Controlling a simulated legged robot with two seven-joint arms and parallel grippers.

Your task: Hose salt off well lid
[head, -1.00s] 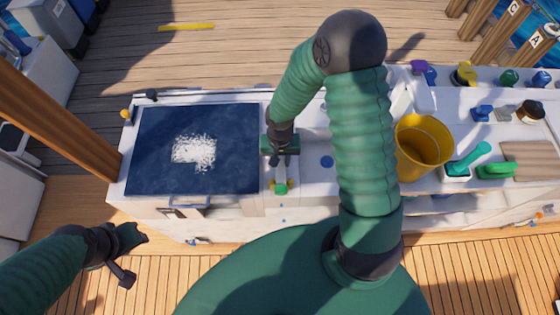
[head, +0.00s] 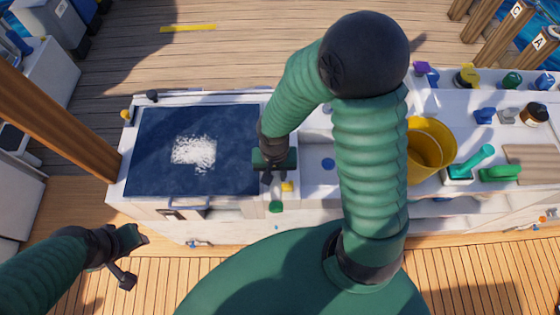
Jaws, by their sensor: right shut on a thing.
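The well lid (head: 150,130) is a dark blue square panel on the white counter at left. A white patch of salt (head: 194,153) lies near its middle. My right gripper (head: 270,175) is at the lid's right edge, shut on what looks like the hose nozzle (head: 277,207), a small green and yellow piece. The fingers and my arm hide much of the grip, and no hose line can be made out. My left gripper (head: 125,245) hangs empty in front of the counter's left end, apart from the lid; its jaw opening is unclear.
A yellow bucket (head: 430,150) stands right of my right arm. A green scoop-like tool (head: 474,160), bottles and a wooden board (head: 530,160) lie further right. A wooden post (head: 60,120) rises at left. The deck behind the counter is mostly clear.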

